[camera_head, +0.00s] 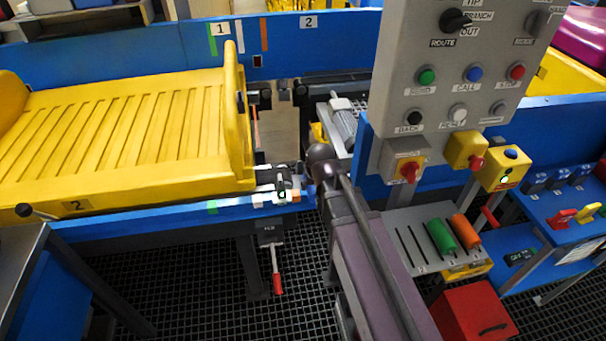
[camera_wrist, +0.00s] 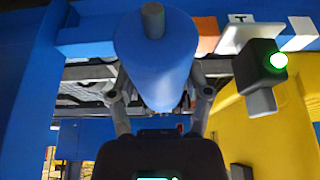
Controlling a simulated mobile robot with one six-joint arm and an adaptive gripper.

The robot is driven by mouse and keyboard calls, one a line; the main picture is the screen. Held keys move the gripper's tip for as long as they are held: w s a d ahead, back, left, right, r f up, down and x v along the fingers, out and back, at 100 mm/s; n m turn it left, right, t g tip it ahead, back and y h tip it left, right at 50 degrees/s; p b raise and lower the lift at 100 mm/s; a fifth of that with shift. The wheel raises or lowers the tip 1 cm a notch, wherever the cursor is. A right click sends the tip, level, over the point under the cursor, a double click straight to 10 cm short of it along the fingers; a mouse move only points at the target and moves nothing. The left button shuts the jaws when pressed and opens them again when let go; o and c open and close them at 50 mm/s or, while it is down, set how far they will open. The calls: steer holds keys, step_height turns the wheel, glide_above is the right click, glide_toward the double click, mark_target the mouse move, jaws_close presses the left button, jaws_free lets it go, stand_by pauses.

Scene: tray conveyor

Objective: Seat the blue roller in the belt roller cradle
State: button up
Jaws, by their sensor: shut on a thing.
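In the wrist view a blue roller (camera_wrist: 155,60) with a grey shaft end sits between the two fingers of my gripper (camera_wrist: 161,95). The gripper is shut on it, with one finger on each side. Grey metal bars (camera_wrist: 88,72) of the conveyor show behind the roller; I cannot tell whether they belong to the cradle. In the head view my arm reaches to the gap at the right end of the yellow tray (camera_head: 130,125). There my own arm hides the gripper and most of what it holds. I cannot make out the cradle clearly.
A black sensor (camera_wrist: 262,65) with a green light stands close right of the roller in the wrist view. In the head view a grey button panel (camera_head: 465,60) rises right of my arm. A rack (camera_head: 415,250) holds a green and an orange roller. A red-tipped lever (camera_head: 277,280) hangs below the rail.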

steer(key=shift+w, duration=0.45)
steer(key=shift+a, duration=0.1)
steer(key=shift+w+a, duration=0.15)
steer(key=shift+w, duration=0.35)
steer(key=w+a+f+m+h+b, duration=0.1)
steer(key=w+m+h, duration=0.2)
steer(key=w+m, duration=0.6)
steer(key=shift+w+a+f, duration=0.2)
steer(key=shift+w+a, duration=0.2)
steer(key=shift+w, duration=2.4)
steer(key=shift+f+b, duration=0.1)
steer(key=shift+b, duration=0.25)
step_height(320, 180, down, 6)
steer(key=b, duration=0.6)
